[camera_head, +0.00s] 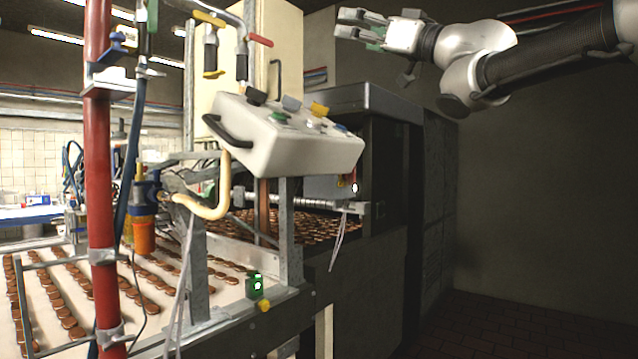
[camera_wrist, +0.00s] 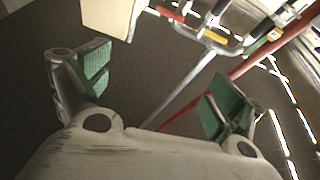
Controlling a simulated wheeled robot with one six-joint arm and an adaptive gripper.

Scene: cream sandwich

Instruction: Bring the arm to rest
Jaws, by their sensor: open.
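My arm reaches in from the upper right in the head view. My gripper (camera_head: 352,24) is at its end, high up, pointing left. It is above and to the right of the white control box and apart from it. In the wrist view my gripper (camera_wrist: 160,95) is open, with its two green-padded fingers spread wide. Nothing is between the fingers.
A conveyor (camera_head: 225,285) carries rows of brown biscuits at the left. A white control box (camera_head: 290,135) with knobs and a black handle stands over it. A red pipe (camera_head: 100,200) rises at the left. A dark cabinet (camera_head: 385,200) stands below my arm. The right side is free.

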